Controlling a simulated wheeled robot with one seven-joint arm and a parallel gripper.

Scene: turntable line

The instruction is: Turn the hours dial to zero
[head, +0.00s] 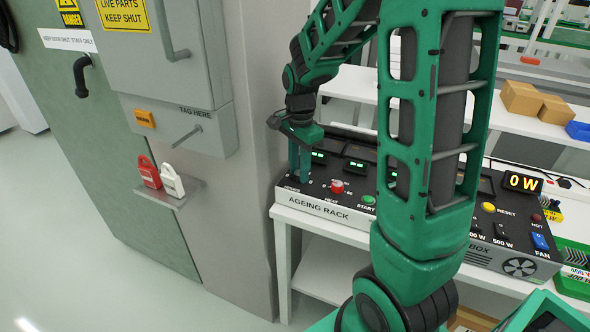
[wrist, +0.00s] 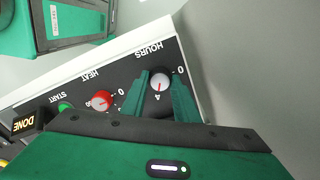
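The hours dial (wrist: 160,82) is a white knob on the black front panel, with a 0 at its right and a 4 below it in the wrist view. Its exact pointer setting is hard to read. My gripper (wrist: 161,90) has its two green fingers on either side of the dial, with little or no gap; I cannot tell whether they press on it. In the head view my gripper (head: 299,178) points down at the left end of the ageing rack (head: 320,208), and its fingers hide the dial.
A red heat dial (wrist: 101,100) and a green start button (wrist: 65,106) sit beside the hours dial. The grey cabinet (head: 245,150) stands close to the left of the rack. Red and white padlocks (head: 172,182) rest on its small shelf.

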